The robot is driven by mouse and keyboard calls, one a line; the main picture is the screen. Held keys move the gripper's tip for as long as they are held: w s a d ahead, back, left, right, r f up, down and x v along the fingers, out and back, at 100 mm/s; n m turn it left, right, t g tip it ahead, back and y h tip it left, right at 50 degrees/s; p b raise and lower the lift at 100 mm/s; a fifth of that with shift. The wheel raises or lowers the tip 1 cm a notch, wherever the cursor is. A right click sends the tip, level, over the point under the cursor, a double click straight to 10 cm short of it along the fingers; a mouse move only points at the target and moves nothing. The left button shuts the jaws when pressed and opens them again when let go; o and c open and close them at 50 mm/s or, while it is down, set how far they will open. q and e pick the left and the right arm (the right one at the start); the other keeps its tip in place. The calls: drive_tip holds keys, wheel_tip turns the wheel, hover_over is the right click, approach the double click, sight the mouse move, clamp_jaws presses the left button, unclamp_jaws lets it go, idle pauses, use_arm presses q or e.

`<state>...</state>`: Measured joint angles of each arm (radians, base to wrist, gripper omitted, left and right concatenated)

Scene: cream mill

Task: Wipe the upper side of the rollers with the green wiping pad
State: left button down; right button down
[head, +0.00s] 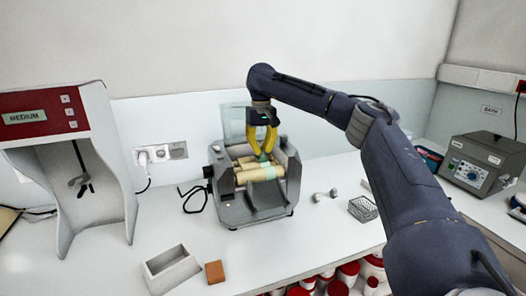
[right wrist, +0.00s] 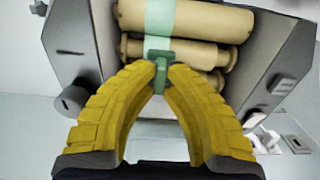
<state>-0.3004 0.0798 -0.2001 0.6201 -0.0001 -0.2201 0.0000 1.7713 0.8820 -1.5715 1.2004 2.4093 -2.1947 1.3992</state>
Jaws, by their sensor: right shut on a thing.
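The mill (head: 232,208) is a grey machine in the middle of the bench with cream rollers (head: 248,176) lying across its open top. They also show in the right wrist view (right wrist: 195,18). My right gripper (head: 263,154) points down over the rollers, its yellow fingers shut on the green wiping pad (right wrist: 160,72). The pad's dark green grip sits between the fingertips, right at the rollers. A pale green band lies across the rollers at the pad; I cannot tell whether it is part of the pad. The pad's underside is hidden. My left gripper is not in view.
A clear greenish plate (head: 233,118) stands behind the rollers. A red-topped grey machine (head: 95,190) is at left. My right arm crosses the right side.

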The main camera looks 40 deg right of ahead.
drive_tip(key=shift+w+d, duration=0.3)
drive_tip(key=shift+w, duration=0.5)
drive_tip(key=shift+w+d, duration=0.25)
drive_tip(key=shift+w, duration=0.55)
drive_tip(key=shift+s+a+r, duration=0.1)
drive_tip(key=shift+s+a, duration=0.15)
drive_tip(key=shift+s, duration=0.6)
drive_tip(key=shift+s+a, duration=0.1)
drive_tip(key=shift+s, duration=0.15)
drive_tip(key=shift+w+d, duration=0.15)
drive_tip(key=shift+w, duration=0.4)
drive_tip(key=shift+w+d, duration=0.15)
drive_tip(key=shift+w, duration=0.4)
drive_tip(key=shift+s+a, duration=0.45)
drive_tip(key=shift+s, duration=1.05)
drive_tip(key=shift+s+a, duration=0.45)
drive_tip(key=shift+s, duration=1.05)
drive_tip(key=shift+s+a, duration=0.45)
drive_tip(key=shift+s, duration=1.05)
wheel_tip(320, 180, up, 8)
